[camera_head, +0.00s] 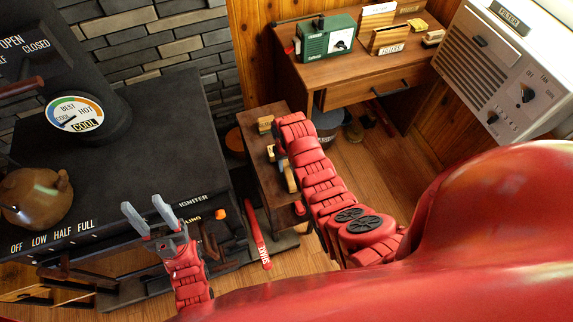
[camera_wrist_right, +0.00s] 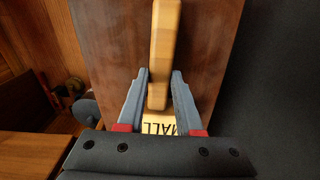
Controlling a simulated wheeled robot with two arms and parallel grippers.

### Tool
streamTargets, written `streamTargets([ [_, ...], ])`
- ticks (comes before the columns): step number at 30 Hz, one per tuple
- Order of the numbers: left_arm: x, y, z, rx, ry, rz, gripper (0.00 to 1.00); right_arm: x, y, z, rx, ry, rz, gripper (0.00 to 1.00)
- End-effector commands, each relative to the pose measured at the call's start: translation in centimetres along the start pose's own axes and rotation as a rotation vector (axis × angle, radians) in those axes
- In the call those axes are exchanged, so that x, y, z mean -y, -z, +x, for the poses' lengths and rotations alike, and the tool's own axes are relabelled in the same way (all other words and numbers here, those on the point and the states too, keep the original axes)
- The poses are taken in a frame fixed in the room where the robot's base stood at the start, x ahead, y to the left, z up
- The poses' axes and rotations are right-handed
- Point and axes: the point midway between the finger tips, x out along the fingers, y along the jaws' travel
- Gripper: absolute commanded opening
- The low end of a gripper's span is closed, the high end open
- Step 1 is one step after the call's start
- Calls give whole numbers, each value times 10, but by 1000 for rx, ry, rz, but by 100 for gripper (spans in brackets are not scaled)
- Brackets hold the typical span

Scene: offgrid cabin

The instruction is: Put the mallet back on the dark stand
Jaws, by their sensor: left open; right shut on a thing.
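The mallet shows in the right wrist view as a pale wooden bar (camera_wrist_right: 165,40) between the fingers of my right gripper (camera_wrist_right: 160,76), which is shut on it. The rest of the mallet is hidden or hard to make out. Below it lies a dark brown wooden stand top (camera_wrist_right: 105,45) with a pale label reading "MALL", partly covered by the gripper. In the head view the brown stand (camera_head: 258,176) is beside the stove, with my right gripper (camera_head: 281,158) over its right edge. I cannot tell whether the mallet touches the stand. My left gripper (camera_head: 148,213) is open and empty above the stove's front edge.
The black stove (camera_head: 150,130) with a brown kettle (camera_head: 36,197) fills the left. A red handle marked "SHAKE" (camera_head: 258,240) sticks up near the stand. A desk (camera_head: 355,80) with a green radio (camera_head: 327,38) stands behind. Some wooden floor is clear at right.

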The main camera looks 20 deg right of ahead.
Motion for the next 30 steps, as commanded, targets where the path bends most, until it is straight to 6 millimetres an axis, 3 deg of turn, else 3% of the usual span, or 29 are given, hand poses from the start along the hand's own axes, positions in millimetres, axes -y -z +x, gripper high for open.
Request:
streamTargets([
  [19, 0, -1, -3, 0, 0, 0, 50, 0, 0, 4, -1, 0, 0, 0],
  [20, 0, 0, -3, 0, 0, 0, 50, 0, 0, 4, -1, 0, 0, 40],
  [21, 0, 0, -3, 0, 0, 0, 50, 0, 0, 4, -1, 0, 0, 47],
  [25, 0, 0, -3, 0, 0, 0, 50, 0, 0, 4, -1, 0, 0, 69],
  [30, 0, 0, -3, 0, 0, 0, 50, 0, 0, 4, 0, 0, 0, 69],
])
